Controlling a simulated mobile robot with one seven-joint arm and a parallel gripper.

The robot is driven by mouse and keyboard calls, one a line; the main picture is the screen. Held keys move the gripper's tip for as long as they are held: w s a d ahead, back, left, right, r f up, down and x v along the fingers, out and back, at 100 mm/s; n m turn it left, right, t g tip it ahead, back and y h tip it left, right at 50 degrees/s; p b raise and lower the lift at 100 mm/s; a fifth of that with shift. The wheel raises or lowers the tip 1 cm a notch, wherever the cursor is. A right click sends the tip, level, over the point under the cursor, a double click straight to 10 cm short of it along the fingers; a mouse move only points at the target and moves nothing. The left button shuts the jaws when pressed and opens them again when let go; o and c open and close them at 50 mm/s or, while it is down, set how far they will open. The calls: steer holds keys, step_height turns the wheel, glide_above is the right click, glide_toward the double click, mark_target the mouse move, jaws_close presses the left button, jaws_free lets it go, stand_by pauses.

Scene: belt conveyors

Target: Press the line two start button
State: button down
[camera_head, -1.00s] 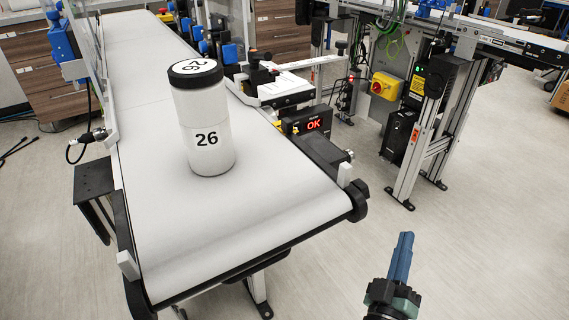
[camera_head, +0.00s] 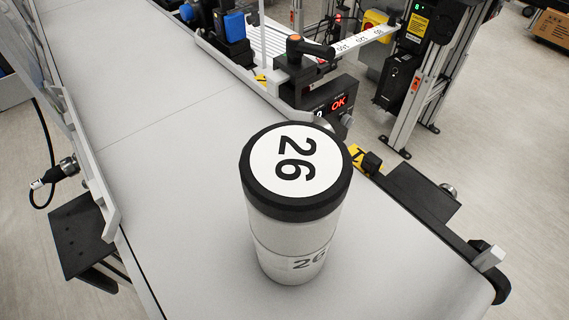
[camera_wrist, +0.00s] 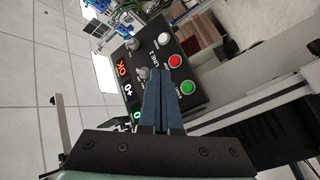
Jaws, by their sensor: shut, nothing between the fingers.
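A black control panel (camera_wrist: 150,62) fills the middle of the wrist view, seen turned on its side. It bears a LINE 2 label, a green button (camera_wrist: 188,88), a red button (camera_wrist: 175,62), a white button (camera_wrist: 165,38) and grey knobs. Small lettering beside the green button is hard to read. Contact cannot be told.
A white jar with a black lid marked 26 (camera_head: 293,215) stands upright on the grey conveyor belt (camera_head: 165,185), close in front of the head camera. Another metal-framed line (camera_head: 440,90) is at upper right.

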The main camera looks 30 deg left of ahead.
steer(key=shift+d, duration=0.15)
steer(key=w+a+b, duration=0.3)
steer(key=a+b, duration=0.4)
steer(key=a, duration=0.1)
steer(key=shift+a, duration=0.2)
stand_by(2.0)
steer(key=shift+w+a+b, duration=0.1)
steer(key=shift+a+b, duration=0.3)
steer(key=shift+b, duration=0.05)
